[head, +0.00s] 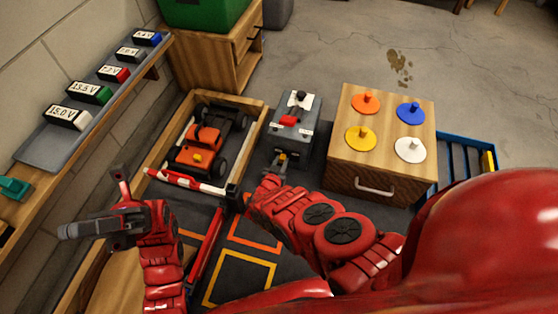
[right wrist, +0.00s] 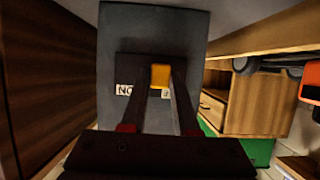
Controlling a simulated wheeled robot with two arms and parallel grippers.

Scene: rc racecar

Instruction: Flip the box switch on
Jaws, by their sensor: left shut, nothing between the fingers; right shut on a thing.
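The grey switch box (head: 306,133) stands on the dark floor mat in the middle of the head view, with a red part and a black knob on top. In the right wrist view its grey face (right wrist: 190,35) carries a dark plate with a yellow switch (right wrist: 160,76). A white label reading "NO" is left of the switch, and another label is mostly hidden by a finger. My right gripper (right wrist: 158,92) is shut on the yellow switch; it also shows at the box's near side in the head view (head: 278,172). My left gripper (head: 66,231) is shut and empty at the left, away from the box.
A wooden tray (head: 258,112) with an orange car (head: 205,145) is left of the box. A wooden cabinet (head: 386,142) with several coloured discs stands close on its right. A wall shelf (head: 40,140) with voltage-labelled blocks runs along the left. Open floor (head: 340,50) lies behind.

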